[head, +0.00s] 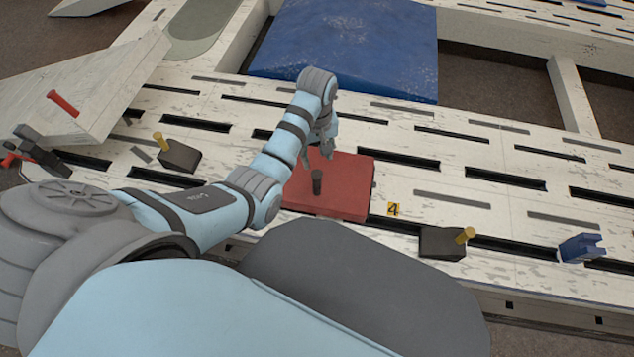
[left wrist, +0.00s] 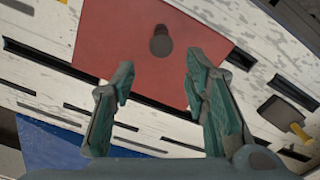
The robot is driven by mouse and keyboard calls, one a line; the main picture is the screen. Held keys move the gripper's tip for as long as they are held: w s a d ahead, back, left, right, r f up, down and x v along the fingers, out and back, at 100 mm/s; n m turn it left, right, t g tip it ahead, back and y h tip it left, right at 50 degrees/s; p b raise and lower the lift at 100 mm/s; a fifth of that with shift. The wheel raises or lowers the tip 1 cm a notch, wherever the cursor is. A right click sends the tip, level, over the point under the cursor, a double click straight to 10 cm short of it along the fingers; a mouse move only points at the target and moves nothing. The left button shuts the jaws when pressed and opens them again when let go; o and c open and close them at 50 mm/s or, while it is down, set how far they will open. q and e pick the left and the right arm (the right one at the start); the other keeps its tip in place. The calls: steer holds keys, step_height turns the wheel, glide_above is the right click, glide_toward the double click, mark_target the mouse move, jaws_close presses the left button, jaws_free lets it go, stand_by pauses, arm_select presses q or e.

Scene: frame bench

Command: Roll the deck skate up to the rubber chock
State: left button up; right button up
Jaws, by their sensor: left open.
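The deck skate looks to be the flat red board (head: 350,190) with a short dark upright post (head: 317,183), lying on the white slotted bench. The red board (left wrist: 120,40) and post (left wrist: 160,42) also show in the left wrist view. My left gripper (head: 320,152) is over the board's far part, fingers apart and empty, with the post beyond the fingertips and not between them. Two black blocks with yellow pegs could be the rubber chock: one right of the board (head: 441,243), one to its left (head: 180,157). My right gripper is not in view.
A blue clamp-like piece (head: 580,248) sits at the far right. A large blue panel (head: 345,50) lies behind. A white sloped piece (head: 85,95) with a red peg is at left. A yellow number 4 tag (head: 393,209) marks the bench between board and right black block.

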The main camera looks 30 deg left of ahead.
mark_target(317, 182)
arm_select(q)
step_height(317, 182, down, 11)
steer(key=b, duration=0.5)
steer(key=shift+s+b, duration=0.1)
steer(key=shift+b, duration=0.2)
step_height(317, 182, down, 3)
steer(key=shift+r+b, duration=0.1)
steer(key=shift+b, duration=0.6)
steer(key=shift+f, duration=0.2)
steer(key=shift+r, duration=0.1)
jaws_close()
